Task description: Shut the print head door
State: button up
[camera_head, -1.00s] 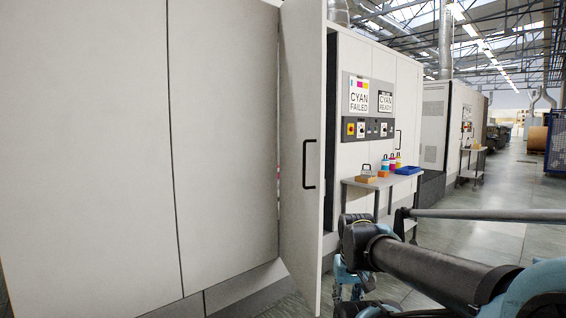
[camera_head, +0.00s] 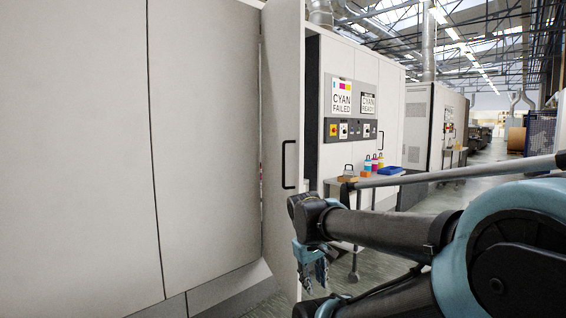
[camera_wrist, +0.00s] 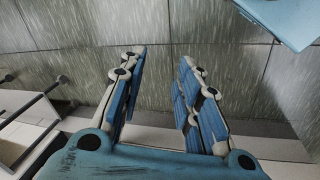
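The print head door (camera_head: 280,110) is a tall pale panel with a black bar handle (camera_head: 288,165). It stands swung open, jutting out from the cabinet beside a dark opening (camera_head: 312,95). My gripper (camera_head: 314,284) hangs by the lower free edge of the door, slightly overlapping it in the head view. I cannot tell whether they touch. In the wrist view my gripper (camera_wrist: 163,62) is open, with its two blue-padded fingers apart and only floor between them. The door cannot be made out in the wrist view.
Closed white cabinet panels (camera_head: 205,140) fill the left.

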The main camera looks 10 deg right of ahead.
jog(key=w+r+n+t+h, duration=0.1)
jog(key=w+r+n+h, duration=0.9)
jog(key=w+r, duration=1)
jog(key=w+a+r+n+t+h, duration=0.2)
jog(key=w+a+r+n, duration=0.3)
jog(key=w+a, duration=0.3)
jog(key=w+a+r+n+t+h, duration=0.25)
jog(key=w+a+r+n, duration=0.2)
jog(key=w+a, duration=0.4)
jog(key=s+r+x, duration=0.1)
jog(key=x, duration=1.3)
jog(key=shift+d, duration=0.65)
jog(key=shift+m+g, duration=0.25)
